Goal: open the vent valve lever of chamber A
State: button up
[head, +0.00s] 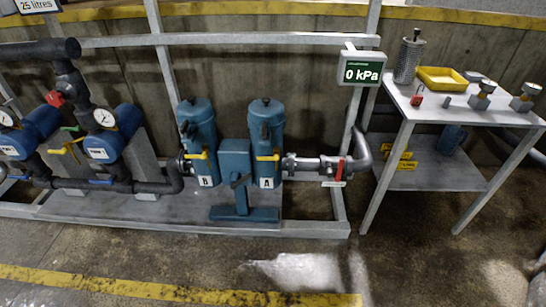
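Chamber A (266,119) is the right one of two upright blue canisters on a low rack, with a white plate marked A (266,183) near its foot. A small yellow lever (267,157) sits across the front of chamber A, lying about level. It is the only yellow lever I see on this chamber, but I cannot tell from here whether it is the vent valve's. Chamber B (196,124) stands to the left with a similar yellow lever (197,155). My gripper is not in view.
A red-handled valve (338,173) is on the outlet pipe right of chamber A. A blue block with a dark handle (237,178) stands between the chambers. A display (361,69) reads 0 kPa. A metal table (432,112) stands right. The floor in front is clear.

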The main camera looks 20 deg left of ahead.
aim_at(275, 158)
jog(key=z, duration=2)
jog(key=k, duration=0.85)
jog(key=u, duration=2.55)
